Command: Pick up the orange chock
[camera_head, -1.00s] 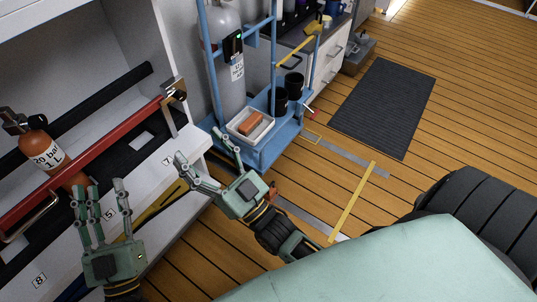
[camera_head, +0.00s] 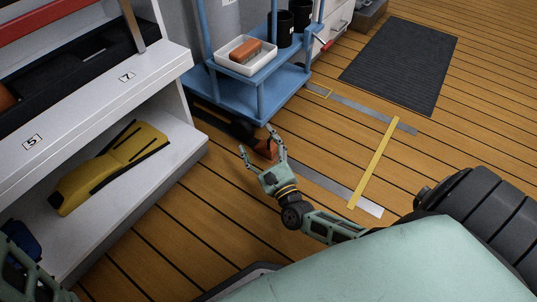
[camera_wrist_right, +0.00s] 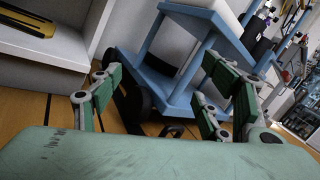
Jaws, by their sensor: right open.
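An orange, wedge-like piece (camera_head: 266,148), which looks like the chock, lies on the wooden floor beside the blue cart's lower edge. My right gripper (camera_head: 257,142) is open, with its fingers spread around or just above this piece; I cannot tell whether they touch it. In the right wrist view, the open fingers (camera_wrist_right: 157,85) point at the cart's black wheel (camera_wrist_right: 135,98), and I cannot make out the orange piece there. My left gripper (camera_head: 32,272) shows only in part at the bottom left corner.
The blue cart (camera_head: 262,92) carries a white tray (camera_head: 226,62) with an orange block (camera_head: 245,50) and two black cups. A dark mat (camera_head: 400,65) and open floor lie to the right.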

